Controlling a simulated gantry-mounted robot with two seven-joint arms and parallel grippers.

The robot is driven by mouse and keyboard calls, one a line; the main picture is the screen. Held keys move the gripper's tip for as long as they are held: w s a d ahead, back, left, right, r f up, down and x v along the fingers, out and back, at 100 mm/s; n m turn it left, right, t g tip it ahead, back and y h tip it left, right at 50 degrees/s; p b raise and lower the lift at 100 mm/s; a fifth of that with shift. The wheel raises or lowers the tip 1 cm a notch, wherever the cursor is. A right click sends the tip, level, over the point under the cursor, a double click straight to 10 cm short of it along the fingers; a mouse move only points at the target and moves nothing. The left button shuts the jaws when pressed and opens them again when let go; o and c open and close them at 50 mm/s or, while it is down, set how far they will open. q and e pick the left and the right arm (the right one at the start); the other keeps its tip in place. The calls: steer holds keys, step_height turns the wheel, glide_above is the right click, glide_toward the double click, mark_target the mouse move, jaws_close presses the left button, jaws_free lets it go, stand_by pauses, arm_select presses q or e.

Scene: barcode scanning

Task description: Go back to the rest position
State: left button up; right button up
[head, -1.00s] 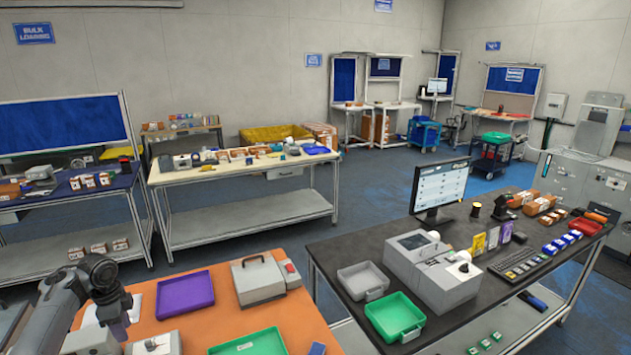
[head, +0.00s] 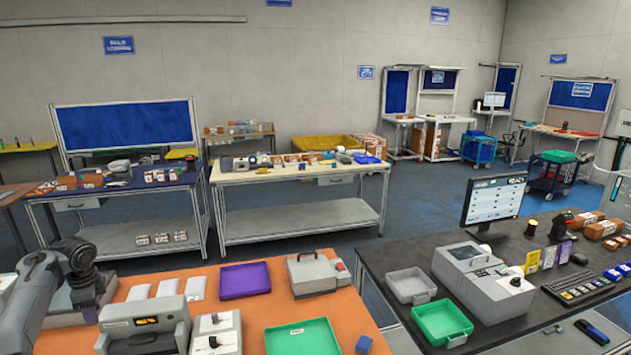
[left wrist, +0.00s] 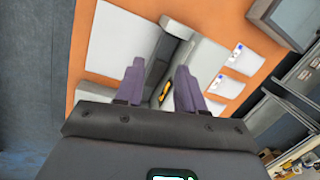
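My left arm comes in from the left edge of the head view, with its dark wrist over the left end of the orange table. My left gripper (head: 88,306) points down there, small and partly hidden by the wrist. In the left wrist view, the two purple-grey fingers (left wrist: 158,80) stand apart with nothing held between them. Below them lie the orange surface and pale grey boxy equipment. My right gripper is in neither view.
The orange table (head: 185,275) carries a grey label printer (head: 145,325), a purple tray (head: 245,281), a green tray (head: 303,340) and a grey case (head: 318,275). A black table (head: 400,255) with a monitor (head: 495,203) stands right. Blue floor is open between the tables.

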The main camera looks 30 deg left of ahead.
arm_select(q)
steer(key=d+f+t+y, duration=0.2)
steer(key=d+f+y, duration=0.2)
steer(key=d, duration=0.7)
steer(key=d+f+t+y, duration=0.1)
steer(key=d+f+y, duration=0.35)
steer(key=d, duration=0.65)
steer(key=s+d+f+n+h, duration=0.25)
steer(key=s+d, duration=0.25)
steer(key=d, duration=0.7)
steer(key=s+d+f+n+h, duration=0.1)
steer(key=s+d+f+h, duration=0.4)
steer(key=d, duration=0.7)
steer(key=s+d+n+h, duration=0.1)
steer(key=s+d+h, duration=0.35)
steer(key=d, duration=0.85)
step_height(320, 180, up, 18)
steer(key=s+y+p, duration=0.1)
steer(key=p, duration=1.7)
steer(key=shift+s+t, duration=0.2)
steer(key=shift+t, duration=0.2)
